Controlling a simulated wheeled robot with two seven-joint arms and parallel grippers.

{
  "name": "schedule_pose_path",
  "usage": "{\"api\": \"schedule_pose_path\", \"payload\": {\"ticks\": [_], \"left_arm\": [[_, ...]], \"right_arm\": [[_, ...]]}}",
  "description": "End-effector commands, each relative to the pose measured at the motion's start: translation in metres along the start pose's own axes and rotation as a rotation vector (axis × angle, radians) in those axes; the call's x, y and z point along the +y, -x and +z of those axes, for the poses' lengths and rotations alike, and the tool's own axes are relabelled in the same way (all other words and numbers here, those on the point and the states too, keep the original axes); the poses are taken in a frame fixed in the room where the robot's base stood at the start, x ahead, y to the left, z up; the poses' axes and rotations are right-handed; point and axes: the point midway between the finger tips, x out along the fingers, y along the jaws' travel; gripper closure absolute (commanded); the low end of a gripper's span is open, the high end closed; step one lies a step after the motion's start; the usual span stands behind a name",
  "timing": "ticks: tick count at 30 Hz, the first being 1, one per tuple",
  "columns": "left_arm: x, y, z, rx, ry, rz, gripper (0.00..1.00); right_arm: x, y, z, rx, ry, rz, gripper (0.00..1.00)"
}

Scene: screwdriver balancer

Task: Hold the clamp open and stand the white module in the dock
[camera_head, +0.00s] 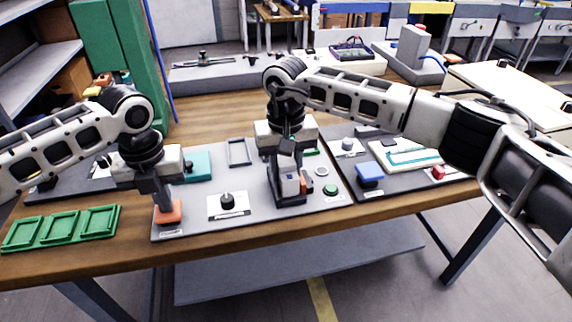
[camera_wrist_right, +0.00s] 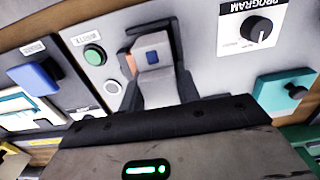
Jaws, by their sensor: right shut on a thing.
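The white module (camera_head: 292,184), with a blue square on its face, is between the fingers of my right gripper (camera_head: 290,168). It also shows between the dark fingers in the right wrist view (camera_wrist_right: 153,58). It appears upright at the dark dock (camera_head: 291,200); whether it is fully seated is hidden. An orange part (camera_wrist_right: 130,62) shows beside the module in the wrist view, close to one finger. My left gripper (camera_head: 165,205) points down onto an orange pad (camera_head: 168,215) at the panel's front left and appears to touch it. Its fingers look together.
A black knob (camera_head: 227,202) on a white plate stands between the grippers. A green button (camera_head: 330,190) is right of the dock. A teal block (camera_head: 197,166) sits behind my left gripper. Green trays (camera_head: 62,228) lie at far left; a blue block (camera_head: 370,171) is on the right panel.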

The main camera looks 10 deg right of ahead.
Motion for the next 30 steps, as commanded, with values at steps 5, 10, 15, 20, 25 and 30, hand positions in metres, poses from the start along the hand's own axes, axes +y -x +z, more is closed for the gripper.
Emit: {"api": "schedule_pose_path", "payload": {"ticks": [5,10,15,20,25,30], "left_arm": [[0.000,-0.003,-0.002,0.007,-0.001,0.003,1.00],[0.000,-0.003,-0.002,0.007,-0.001,0.003,1.00],[0.000,-0.003,-0.002,0.007,-0.001,0.003,1.00],[0.000,-0.003,-0.002,0.007,-0.001,0.003,1.00],[0.001,-0.003,-0.002,0.007,-0.001,0.003,1.00],[0.001,-0.003,-0.002,0.006,-0.001,0.003,1.00]], "right_arm": [[0.000,-0.001,0.000,0.000,0.000,0.000,0.94],[0.000,-0.005,0.000,0.000,0.000,-0.001,0.94],[0.000,-0.007,0.000,0.000,0.000,0.000,0.42],[0.001,-0.007,0.000,-0.001,-0.001,0.001,0.42],[0.001,-0.005,0.000,-0.002,-0.002,0.002,0.42],[0.001,0.021,-0.001,0.003,-0.001,0.001,0.42]]}}
